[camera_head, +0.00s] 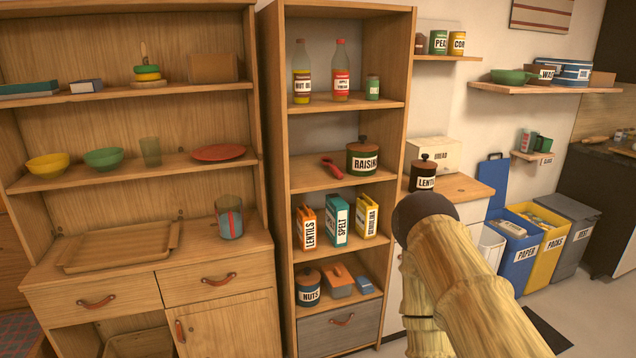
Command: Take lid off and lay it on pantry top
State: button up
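Several dark lidded jars are in view, and I cannot tell which lid is meant. The jar marked LENTI (423,183), its label partly cut off, stands upright on the wooden top of a low white cabinet (464,188); its dark knobbed lid (425,163) is on it. A RAISINS jar (362,162) with its brown lid (363,145) on stands on the tall shelf unit. A NUTS jar (308,293) with its lid on stands on a lower shelf. My gripper does not show.
A BREAD box (433,156) sits behind the LENTI jar. A red scoop (332,168) lies left of the RAISINS jar. Blue, yellow and grey bins (517,262) stand right of the cabinet. The cabinet top's right part is bare. A tray (122,250) lies on the left dresser.

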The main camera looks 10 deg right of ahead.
aim_at(424, 163)
jog(key=z, duration=0.1)
jog(key=i, duration=1.7)
jog(key=z, duration=0.15)
